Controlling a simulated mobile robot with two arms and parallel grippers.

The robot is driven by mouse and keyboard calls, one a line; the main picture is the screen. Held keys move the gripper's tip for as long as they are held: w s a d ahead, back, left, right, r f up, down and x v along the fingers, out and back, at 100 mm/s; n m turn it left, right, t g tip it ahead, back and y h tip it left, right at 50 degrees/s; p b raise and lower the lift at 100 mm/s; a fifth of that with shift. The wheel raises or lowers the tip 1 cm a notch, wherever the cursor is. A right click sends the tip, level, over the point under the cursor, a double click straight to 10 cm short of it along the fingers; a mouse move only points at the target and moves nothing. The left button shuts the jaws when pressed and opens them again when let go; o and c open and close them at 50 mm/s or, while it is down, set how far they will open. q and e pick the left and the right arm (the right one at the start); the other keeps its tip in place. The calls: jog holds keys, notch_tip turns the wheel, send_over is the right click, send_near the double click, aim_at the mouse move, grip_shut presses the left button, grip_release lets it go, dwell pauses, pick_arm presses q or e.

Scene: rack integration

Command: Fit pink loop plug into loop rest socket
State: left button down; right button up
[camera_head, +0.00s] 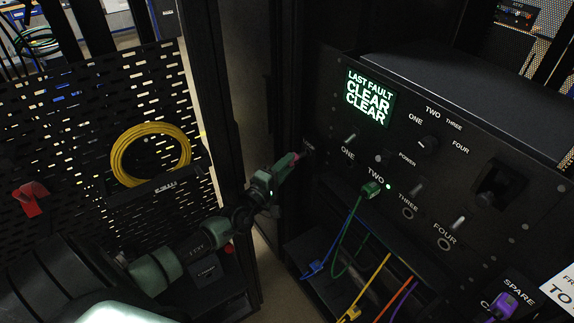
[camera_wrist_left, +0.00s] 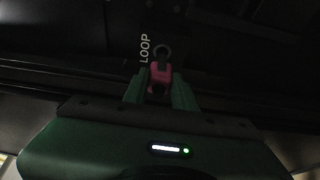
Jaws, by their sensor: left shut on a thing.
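The pink loop plug (camera_wrist_left: 161,72) is held between the two green fingers of my left gripper (camera_wrist_left: 160,92) in the left wrist view. The fingers are shut on it. A dark ring-shaped loop rest socket (camera_wrist_left: 162,51) with a white LOOP label sits just beyond the plug's tip. The plug is lined up close to it; I cannot tell whether the tip is inside. In the head view my left gripper (camera_head: 289,163) reaches the left edge of the black panel, with a little pink showing at its tip. My right gripper is in neither view.
The black rack panel (camera_head: 345,85) has a lit display, a knob and switches. A green plug (camera_head: 371,188) sits under TWO. Blue, yellow and purple cables hang below. A purple plug (camera_head: 505,304) is at lower right. A yellow cable coil (camera_head: 150,154) hangs on the perforated panel at left.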

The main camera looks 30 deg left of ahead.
pick_arm(q)
jog(key=shift+w+d, duration=0.25)
jog(key=shift+w, duration=0.35)
jog(key=shift+w+d, duration=0.25)
jog(key=shift+w, duration=0.4)
jog(key=shift+w+d, duration=0.25)
jog(key=shift+w, duration=0.35)
dwell(0.3)
jog(key=c, duration=1.1)
grip_release()
jog(key=shift+o, duration=0.2)
jog(key=shift+s+f, duration=0.1)
jog(key=shift+s, duration=0.3)
send_near(297, 162)
jog(key=w, duration=0.2)
jog(key=shift+w, duration=0.4)
